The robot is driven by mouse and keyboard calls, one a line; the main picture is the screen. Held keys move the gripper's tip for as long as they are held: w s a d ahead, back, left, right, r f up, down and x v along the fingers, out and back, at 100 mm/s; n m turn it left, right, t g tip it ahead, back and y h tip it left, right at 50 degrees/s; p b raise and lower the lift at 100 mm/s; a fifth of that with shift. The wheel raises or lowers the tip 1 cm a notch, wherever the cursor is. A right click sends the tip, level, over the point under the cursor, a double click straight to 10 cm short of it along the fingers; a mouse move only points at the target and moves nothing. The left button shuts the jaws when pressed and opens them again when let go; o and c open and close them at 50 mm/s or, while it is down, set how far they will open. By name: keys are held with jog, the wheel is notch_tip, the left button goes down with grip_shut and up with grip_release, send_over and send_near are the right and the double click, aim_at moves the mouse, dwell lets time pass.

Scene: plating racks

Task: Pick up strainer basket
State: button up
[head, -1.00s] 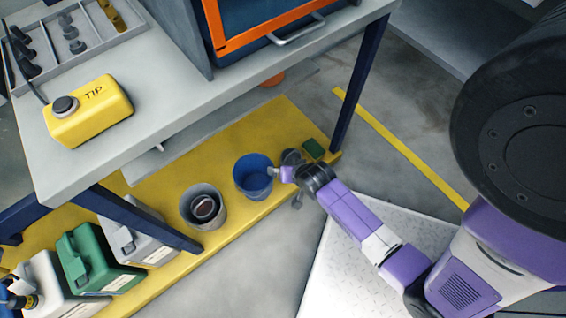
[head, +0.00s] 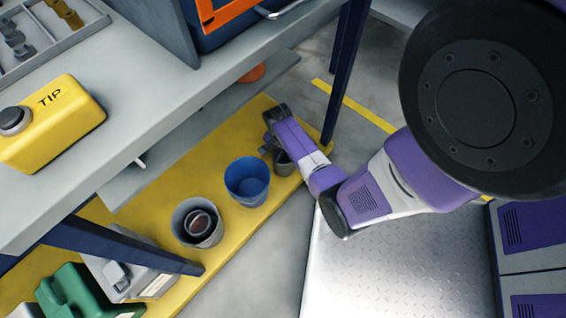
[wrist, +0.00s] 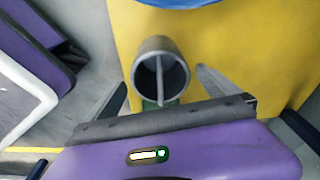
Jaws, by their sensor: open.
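A small grey cylindrical cup with a bar across its inside, which looks like the strainer basket (wrist: 160,62), stands over the yellow shelf in the wrist view. In the head view, the basket (head: 284,164) is partly hidden beside my purple wrist, right of the blue bucket. My gripper (wrist: 160,85) is open, with one finger to each side of the basket's near part. No grip on it shows. In the head view my gripper's fingers are mostly hidden. I cannot tell whether the fingers touch the basket.
A blue bucket (head: 247,181) stands close left of the basket. A grey bucket (head: 189,234) holding a dark round item (head: 199,222) is farther left. The grey bench (head: 140,105) overhangs the yellow shelf (head: 228,236); a dark blue leg (head: 345,75) stands behind my wrist.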

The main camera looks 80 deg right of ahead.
aim_at(284, 158)
jog(key=f+b, duration=0.1)
jog(key=f, duration=0.1)
jog(key=f+b, duration=0.2)
jog(key=shift+d+f, duration=0.2)
jog(key=shift+f, duration=0.15)
jog(key=shift+r, duration=0.1)
jog(key=c, duration=1.5)
jog(key=shift+r, duration=0.1)
